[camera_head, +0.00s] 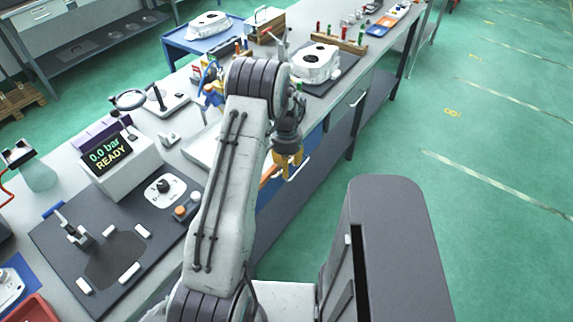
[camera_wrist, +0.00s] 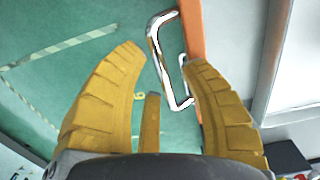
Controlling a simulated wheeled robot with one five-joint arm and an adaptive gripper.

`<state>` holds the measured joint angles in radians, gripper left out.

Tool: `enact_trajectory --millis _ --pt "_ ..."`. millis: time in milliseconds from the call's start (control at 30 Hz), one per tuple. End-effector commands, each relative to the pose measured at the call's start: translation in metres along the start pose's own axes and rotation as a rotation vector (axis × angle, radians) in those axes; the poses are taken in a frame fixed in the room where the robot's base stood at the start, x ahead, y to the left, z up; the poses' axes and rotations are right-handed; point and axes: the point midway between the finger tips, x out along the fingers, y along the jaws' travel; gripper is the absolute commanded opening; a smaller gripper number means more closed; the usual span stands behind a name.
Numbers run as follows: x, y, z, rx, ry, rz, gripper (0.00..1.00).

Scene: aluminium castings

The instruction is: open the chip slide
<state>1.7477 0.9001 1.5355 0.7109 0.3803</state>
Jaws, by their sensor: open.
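The chip slide shows in the wrist view as an orange edge (camera_wrist: 190,28) with a bright metal bar handle (camera_wrist: 155,45). In the head view its orange part (camera_head: 268,176) shows at the bench's front side, just left of my gripper (camera_head: 288,163). In the wrist view my gripper (camera_wrist: 166,60) is open, its yellow fingers on either side of the handle in the picture. The handle's lower end passes near the right finger. I cannot tell whether they touch or how deep the handle sits between the fingers. My arm hides part of the slide in the head view.
The bench (camera_head: 185,150) carries a pressure display box (camera_head: 107,155), a dark fixture plate (camera_head: 60,245) and a white casting (camera_head: 315,63). A blue panel (camera_head: 272,205) is below the slide. Green floor (camera_head: 480,150) is free to the right.

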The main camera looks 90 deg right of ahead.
Motion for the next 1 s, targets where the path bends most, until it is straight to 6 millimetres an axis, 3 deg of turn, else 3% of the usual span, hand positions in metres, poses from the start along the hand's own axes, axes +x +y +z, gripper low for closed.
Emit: enact_trajectory --millis 433,1000 --pt "-0.013 -0.001 -0.002 0.0 0.005 -0.002 0.43" --pt "-0.1 -0.001 -0.002 0.0 0.005 -0.002 0.43"
